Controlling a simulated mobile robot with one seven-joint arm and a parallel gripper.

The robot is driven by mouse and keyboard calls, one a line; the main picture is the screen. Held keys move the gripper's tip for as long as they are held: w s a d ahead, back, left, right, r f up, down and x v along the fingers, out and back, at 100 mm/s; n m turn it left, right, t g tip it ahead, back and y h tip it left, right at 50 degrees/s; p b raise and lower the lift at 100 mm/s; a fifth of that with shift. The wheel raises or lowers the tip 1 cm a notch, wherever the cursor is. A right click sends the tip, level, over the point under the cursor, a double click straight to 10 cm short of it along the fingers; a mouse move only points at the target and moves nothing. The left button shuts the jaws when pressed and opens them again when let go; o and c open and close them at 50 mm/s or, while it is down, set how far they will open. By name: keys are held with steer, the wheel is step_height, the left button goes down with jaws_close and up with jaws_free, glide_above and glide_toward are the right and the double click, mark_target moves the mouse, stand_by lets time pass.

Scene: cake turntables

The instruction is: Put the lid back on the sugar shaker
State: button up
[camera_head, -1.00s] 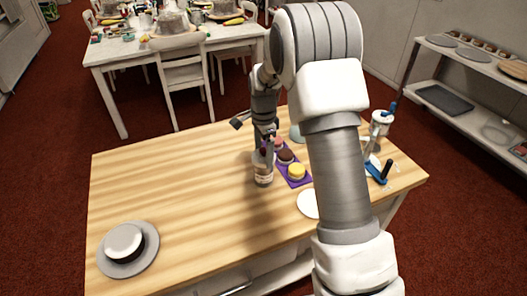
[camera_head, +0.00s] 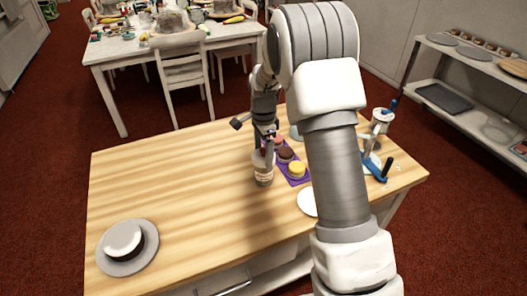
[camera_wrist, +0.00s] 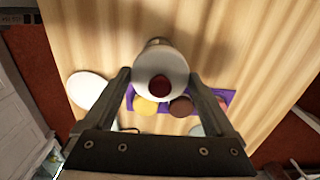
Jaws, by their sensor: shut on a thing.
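The sugar shaker (camera_head: 263,176) stands upright on the wooden table, directly below my gripper (camera_head: 266,152). In the wrist view my gripper (camera_wrist: 160,78) is shut on the lid (camera_wrist: 145,68), a pale round piece with a dark red knob in its middle. The lid lies between the two fingers and covers most of the shaker (camera_wrist: 157,42), whose edge shows just past the lid's far side. Whether the lid touches the shaker's top or hovers above it, I cannot tell.
A purple tray (camera_head: 283,168) with several small cakes lies close on the shaker's right. A white disc (camera_head: 307,202) lies nearer the front. A cake on a grey turntable (camera_head: 112,267) is at front left. Blue-handled tools (camera_head: 374,167) are at right.

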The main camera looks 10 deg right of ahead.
steer(key=shift+f, duration=0.2)
stand_by(0.6)
steer(key=o, duration=1)
steer(key=shift+r, duration=0.2)
steer(key=shift+r+p, duration=2.5)
steer(key=shift+r, duration=0.8)
jaws_close()
